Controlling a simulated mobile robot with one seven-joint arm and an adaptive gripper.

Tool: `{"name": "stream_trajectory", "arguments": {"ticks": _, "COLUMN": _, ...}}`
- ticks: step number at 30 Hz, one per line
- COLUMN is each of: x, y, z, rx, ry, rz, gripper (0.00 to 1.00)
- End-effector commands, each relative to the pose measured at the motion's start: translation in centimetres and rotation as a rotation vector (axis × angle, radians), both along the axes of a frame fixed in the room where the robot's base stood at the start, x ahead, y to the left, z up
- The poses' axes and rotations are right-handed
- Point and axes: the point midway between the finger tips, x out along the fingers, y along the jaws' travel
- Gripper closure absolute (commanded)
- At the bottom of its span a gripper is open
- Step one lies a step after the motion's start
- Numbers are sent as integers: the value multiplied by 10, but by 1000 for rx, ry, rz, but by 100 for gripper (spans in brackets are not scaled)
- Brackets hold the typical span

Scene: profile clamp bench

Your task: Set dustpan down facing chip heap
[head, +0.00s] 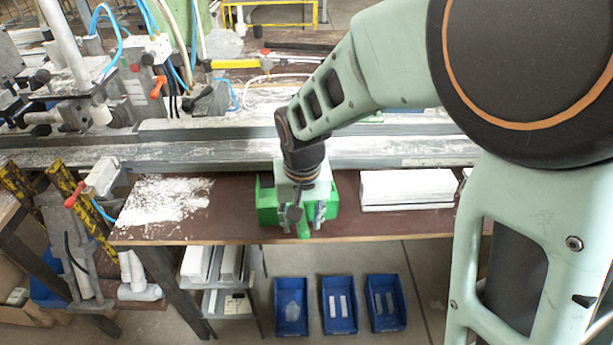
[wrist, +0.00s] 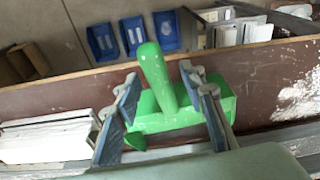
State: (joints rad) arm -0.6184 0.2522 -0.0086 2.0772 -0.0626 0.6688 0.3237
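The green dustpan (head: 267,206) is at the brown bench top, right of the chip heap. Its handle (wrist: 153,72) points toward the bench's front edge. My gripper (head: 304,208) is directly over the dustpan and hides its middle. In the wrist view, my gripper's two fingers (wrist: 160,88) stand apart on either side of the handle, with gaps showing. The pan's mouth is largely hidden, so I cannot tell which way it faces. The chip heap (head: 165,203) is a flat spread of white bits at the bench's left; its edge shows in the wrist view (wrist: 301,97).
White profile pieces (head: 408,188) lie right of the dustpan. A long grey rail (head: 400,150) runs behind it. Blue bins (head: 339,304) stand on the floor in front. A clamp with a red handle (head: 75,195) is left of the heap. Bare bench (head: 230,222) lies between heap and dustpan.

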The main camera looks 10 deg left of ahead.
Motion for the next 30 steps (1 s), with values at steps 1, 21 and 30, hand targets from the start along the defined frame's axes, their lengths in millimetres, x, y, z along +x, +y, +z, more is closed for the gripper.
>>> {"name": "stream_trajectory", "arguments": {"ticks": 1, "x": 0, "y": 0, "z": 0, "rx": 0, "ry": 0, "rz": 0, "gripper": 62}}
{"name": "stream_trajectory", "arguments": {"ticks": 21, "x": 1, "y": 1, "z": 2, "rx": 2, "ry": -3, "rz": 0, "gripper": 100}}
{"name": "stream_trajectory", "arguments": {"ticks": 30, "x": 2, "y": 1, "z": 34, "rx": 4, "ry": -6, "rz": 0, "gripper": 100}}
